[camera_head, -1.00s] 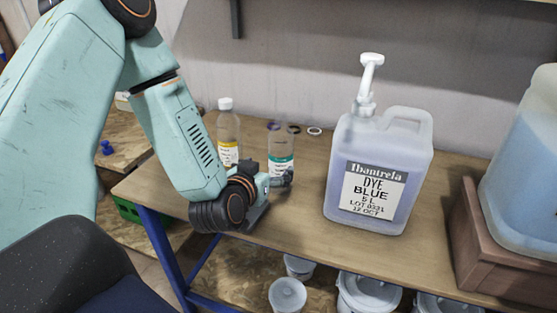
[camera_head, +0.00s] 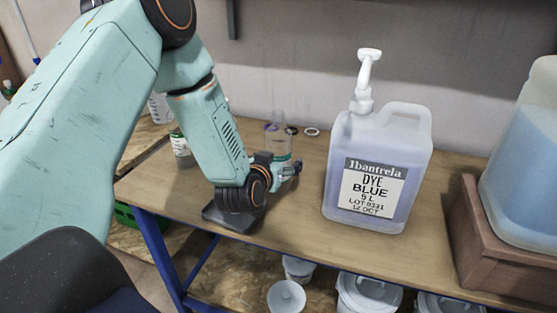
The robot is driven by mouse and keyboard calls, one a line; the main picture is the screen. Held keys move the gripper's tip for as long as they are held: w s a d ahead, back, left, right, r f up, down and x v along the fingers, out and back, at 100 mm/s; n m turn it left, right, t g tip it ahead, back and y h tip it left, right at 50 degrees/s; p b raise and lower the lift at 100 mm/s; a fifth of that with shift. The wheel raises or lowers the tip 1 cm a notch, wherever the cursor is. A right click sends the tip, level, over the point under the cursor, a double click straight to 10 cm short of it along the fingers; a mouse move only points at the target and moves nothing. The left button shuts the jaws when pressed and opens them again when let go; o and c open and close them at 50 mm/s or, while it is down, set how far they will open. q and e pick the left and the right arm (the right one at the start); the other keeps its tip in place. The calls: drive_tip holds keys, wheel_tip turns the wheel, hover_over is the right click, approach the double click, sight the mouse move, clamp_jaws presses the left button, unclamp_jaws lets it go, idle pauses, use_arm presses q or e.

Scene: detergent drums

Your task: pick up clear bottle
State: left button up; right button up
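A clear bottle (camera_head: 278,138) with a green and white label stands upright on the wooden table, right of my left forearm. My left gripper (camera_head: 293,170) is low over the table, in front of this bottle, and covers its lower part. I cannot tell whether the fingers touch the bottle or stay apart from it. Another bottle (camera_head: 181,150) with a pale label shows partly to the left of my forearm. My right gripper is not in view.
A large jug of blue dye (camera_head: 378,165) with a white pump stands to the right of the gripper. A large blue-filled container (camera_head: 525,165) sits on a brown crate (camera_head: 490,250) at far right. White tubs (camera_head: 365,292) stand below the table. Small rings (camera_head: 311,132) lie near the wall.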

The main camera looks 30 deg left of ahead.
use_arm(q)
drive_tip(key=shift+w+a+f, duration=0.1)
drive_tip(key=shift+a+f, duration=0.05)
drive_tip(key=c, duration=0.9)
